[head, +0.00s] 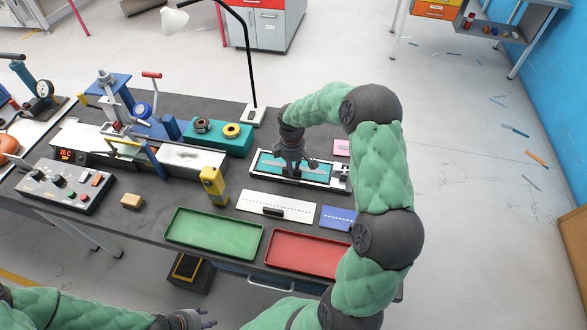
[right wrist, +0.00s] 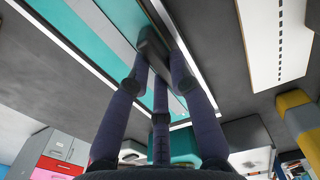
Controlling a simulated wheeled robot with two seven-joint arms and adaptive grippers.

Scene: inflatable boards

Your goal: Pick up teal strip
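The teal strip (head: 315,173) lies in a shallow white-framed tray on the dark table, with a paler grey band along it. It fills the upper left of the right wrist view (right wrist: 100,45). My right gripper (head: 292,170) points down over the strip and hides part of it. In the right wrist view its fingers (right wrist: 160,65) converge at the strip around a dark grey block-like piece; whether they grip anything is unclear. My left gripper (head: 209,317) is at the bottom edge of the head view, away from the table, its fingertips apart and empty.
A white card (head: 290,206) with a dark block, a blue card (head: 337,218), a green tray (head: 212,233) and a red tray (head: 305,254) lie in front. A yellow tool (head: 212,186) stands left. A teal box (head: 218,138) and black lamp (head: 250,75) stand behind.

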